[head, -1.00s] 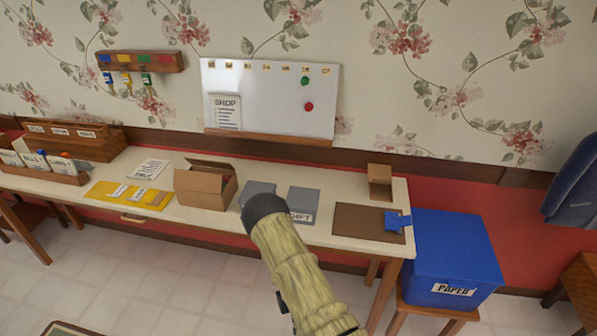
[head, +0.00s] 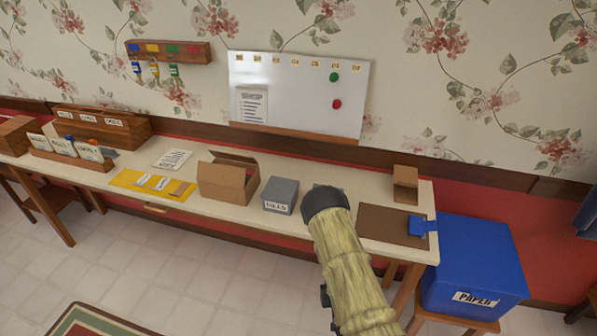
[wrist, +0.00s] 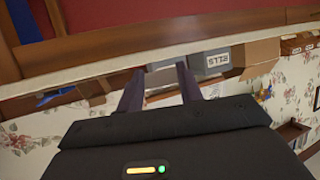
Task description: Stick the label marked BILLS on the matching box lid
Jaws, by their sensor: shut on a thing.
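A grey box marked BILLS (head: 276,207) stands on the long table; its upside-down label also shows in the wrist view (wrist: 217,60). A second grey box (head: 328,189) stands to its right, mostly hidden by my arm. My gripper (wrist: 158,84) is upside down in the wrist view, with the second box behind its fingertips. It is shut on a thin pale piece, seen nearly edge-on, that I take for a label; its text is not readable. In the head view my arm hides the fingers. A yellow sheet (head: 125,177) with small pale labels lies further left.
An open cardboard box (head: 222,184) stands left of the BILLS box. A brown board (head: 375,226) with a blue piece lies at the table's right end, with a small carton (head: 405,184) behind it. A blue PAPER bin (head: 485,260) stands beyond the edge.

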